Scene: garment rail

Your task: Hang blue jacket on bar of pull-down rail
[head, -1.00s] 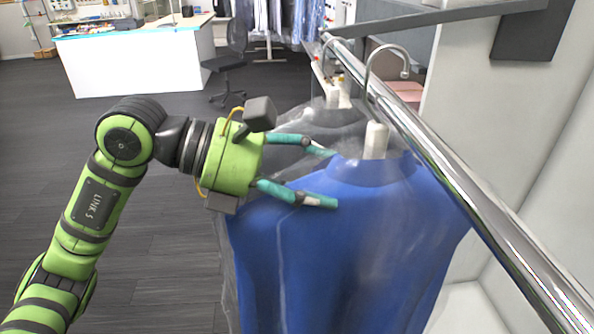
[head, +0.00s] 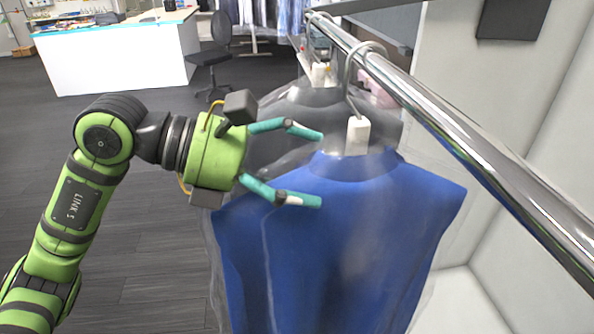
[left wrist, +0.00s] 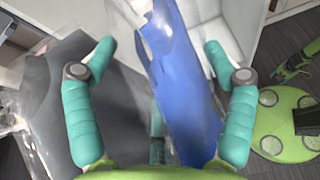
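The blue jacket (head: 335,240) is in a clear cover and hangs upright below the rail bar (head: 440,115). The hanger's white neck (head: 357,133) stands above the collar, and its metal hook (head: 349,75) curves over the bar, seemingly resting on it. My left gripper (head: 320,169) is open at the jacket's left shoulder, its fingertips apart and not closed on the hanger. In the left wrist view, the jacket (left wrist: 180,85) shows between the spread fingers (left wrist: 160,48). What seems to be my right gripper (left wrist: 283,72) is small at that view's right edge.
A grey garment (head: 285,115) in a clear cover hangs behind the jacket. A pale wall and panel lie right of the bar. A white counter (head: 115,55) and a dark chair (head: 213,55) stand far back left. The floor at left is clear.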

